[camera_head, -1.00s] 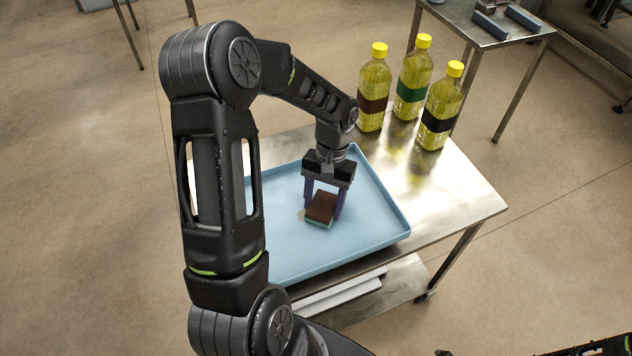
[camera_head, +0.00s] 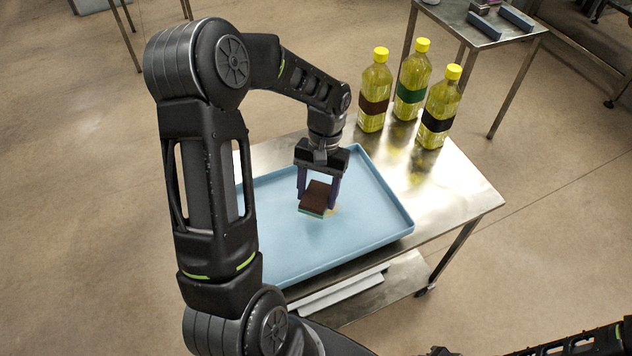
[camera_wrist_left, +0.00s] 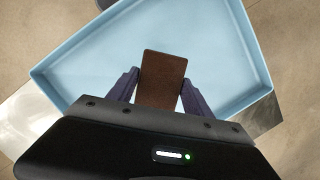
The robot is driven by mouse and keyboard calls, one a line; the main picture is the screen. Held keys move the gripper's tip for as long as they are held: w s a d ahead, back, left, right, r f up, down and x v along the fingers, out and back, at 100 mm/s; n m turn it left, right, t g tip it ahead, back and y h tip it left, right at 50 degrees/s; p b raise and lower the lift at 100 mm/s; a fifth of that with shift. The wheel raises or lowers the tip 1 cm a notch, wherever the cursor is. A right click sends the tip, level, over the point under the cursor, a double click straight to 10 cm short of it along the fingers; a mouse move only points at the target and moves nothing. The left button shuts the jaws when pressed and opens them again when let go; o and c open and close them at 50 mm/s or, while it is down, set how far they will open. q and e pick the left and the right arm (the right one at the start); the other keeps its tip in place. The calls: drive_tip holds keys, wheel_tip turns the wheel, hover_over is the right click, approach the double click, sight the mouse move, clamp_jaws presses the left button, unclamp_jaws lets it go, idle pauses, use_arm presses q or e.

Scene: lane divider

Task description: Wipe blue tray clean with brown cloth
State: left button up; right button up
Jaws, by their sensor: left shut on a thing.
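The blue tray (camera_head: 375,225) lies on a metal table, and its floor and rim also show in the left wrist view (camera_wrist_left: 225,60). My left gripper (camera_head: 318,200) points down over the middle of the tray. It is shut on the brown cloth (camera_head: 317,193), which looks like a thick block with a brown top and a greenish lower layer. The brown top also shows between the fingers in the left wrist view (camera_wrist_left: 161,78). A small yellowish stain (camera_head: 333,211) shows on the tray just right of the block. Whether the block touches the tray is hard to tell.
Three yellow bottles with yellow caps, banded brown (camera_head: 374,105), green (camera_head: 411,92) and black (camera_head: 437,120), stand on the metal table (camera_head: 460,200) behind and right of the tray. A second table (camera_head: 470,25) is at the back right. Part of my right arm shows at bottom right.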

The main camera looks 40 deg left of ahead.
use_arm(q)
drive_tip(key=shift+r+p, duration=0.55)
drive_tip(key=shift+r, duration=0.6)
